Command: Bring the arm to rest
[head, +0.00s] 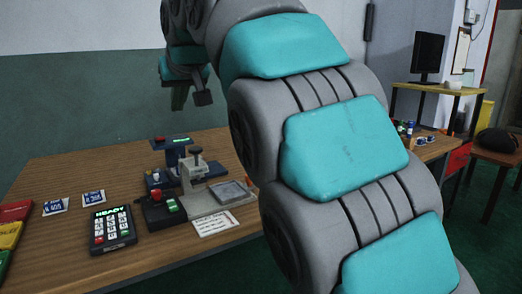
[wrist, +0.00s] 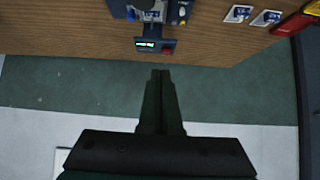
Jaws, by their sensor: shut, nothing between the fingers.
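My arm fills the middle and right of the head view, with grey links and teal pads. My gripper (head: 191,98) hangs at the upper middle of the head view, above the back of the wooden table (head: 80,175). In the wrist view my gripper (wrist: 160,75) is shut, its dark fingers together with nothing between them. The fingers point toward the table edge and touch nothing that I can see. The arm hides part of the table's right side.
A keypad (head: 113,229) with a lit green display stands on the table. Next to it are a red-buttoned device (head: 162,210), a grey press-like device (head: 195,175) and a white card (head: 215,223). Coloured boxes (head: 10,235) lie at the left. A monitor (head: 427,55) stands on a yellow-topped table at the right.

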